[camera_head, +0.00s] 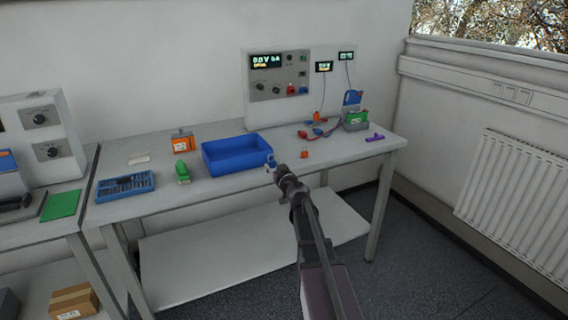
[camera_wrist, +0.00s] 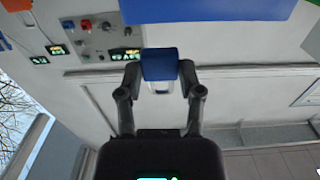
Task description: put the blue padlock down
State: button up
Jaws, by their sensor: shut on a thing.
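My gripper (camera_head: 276,170) is shut on the blue padlock (camera_wrist: 159,64). In the wrist view the padlock's blue body sits between the two fingertips of my gripper (camera_wrist: 160,76), with its pale shackle towards the palm. In the head view the blue padlock (camera_head: 270,160) shows small at the tip of my arm, by the right front corner of the blue bin. I cannot tell whether it touches the table (camera_head: 220,192).
The open blue bin (camera_head: 237,167) stands left of my gripper; its blue side (camera_wrist: 205,10) fills the top of the wrist view. An orange padlock (camera_head: 304,155) lies to the right. Farther right are cables, a green-and-grey battery (camera_head: 356,121) and a purple item (camera_head: 375,138). Left are a green item (camera_head: 182,172) and a blue tray (camera_head: 125,187).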

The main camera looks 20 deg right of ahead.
jog(key=b, duration=0.1)
send_over(288, 164)
jog(key=shift+w+f, duration=0.1)
jog(key=shift+f, duration=0.65)
jog(key=shift+f+b, duration=1.75)
jog(key=shift+b, duration=0.2)
jog(key=shift+f, duration=0.15)
jog(key=o, duration=0.9)
jog(key=shift+o, duration=0.2)
jog(key=shift+r, duration=0.25)
jog(key=s, duration=1.2)
jog(key=shift+d, duration=0.2)
